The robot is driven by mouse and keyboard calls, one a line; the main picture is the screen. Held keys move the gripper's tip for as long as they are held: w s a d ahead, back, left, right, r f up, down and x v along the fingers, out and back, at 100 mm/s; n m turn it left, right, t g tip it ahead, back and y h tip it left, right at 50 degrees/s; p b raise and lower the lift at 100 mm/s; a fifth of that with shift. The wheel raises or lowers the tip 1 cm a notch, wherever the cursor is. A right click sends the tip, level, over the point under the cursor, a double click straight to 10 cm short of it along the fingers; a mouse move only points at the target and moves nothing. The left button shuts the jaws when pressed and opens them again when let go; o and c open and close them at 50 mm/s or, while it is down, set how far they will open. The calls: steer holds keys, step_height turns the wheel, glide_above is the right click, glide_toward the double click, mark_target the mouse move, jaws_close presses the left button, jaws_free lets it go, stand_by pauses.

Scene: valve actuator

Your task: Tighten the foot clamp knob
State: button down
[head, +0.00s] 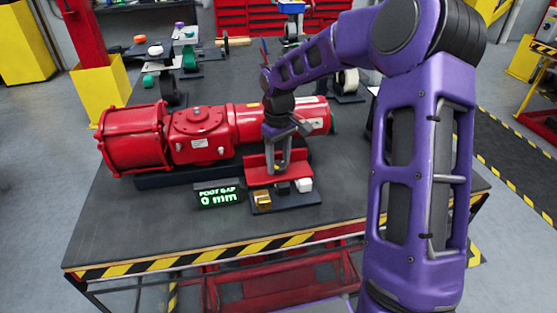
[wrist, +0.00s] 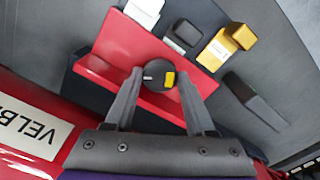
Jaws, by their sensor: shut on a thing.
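The foot clamp knob (wrist: 159,76) is a round black knob with a yellow mark and a white mark, seen from above in the wrist view. It sits over a red bracket (wrist: 112,45), which also shows in the head view (head: 259,166) in front of the red actuator (head: 200,135). My gripper (wrist: 160,80) is shut on the knob, with one finger on each side of it. A display (head: 218,194) reads "FOOT GAP 0 mm".
A brass-coloured block (head: 262,199) and a white block (head: 304,185) stand on the dark base plate by the bracket. The table front (head: 130,240) left of the display is clear. Other parts and tools stand at the back.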

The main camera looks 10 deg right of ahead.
mark_target(278, 164)
steer(key=shift+m, duration=0.3)
steer(key=shift+m+b, duration=0.35)
steer(key=shift+m, duration=2.25)
steer(key=c, duration=0.5)
jaws_free()
steer(key=shift+r, duration=0.1)
step_height(278, 164, up, 17)
steer(key=shift+r+p, duration=0.15)
steer(key=shift+p, duration=0.7)
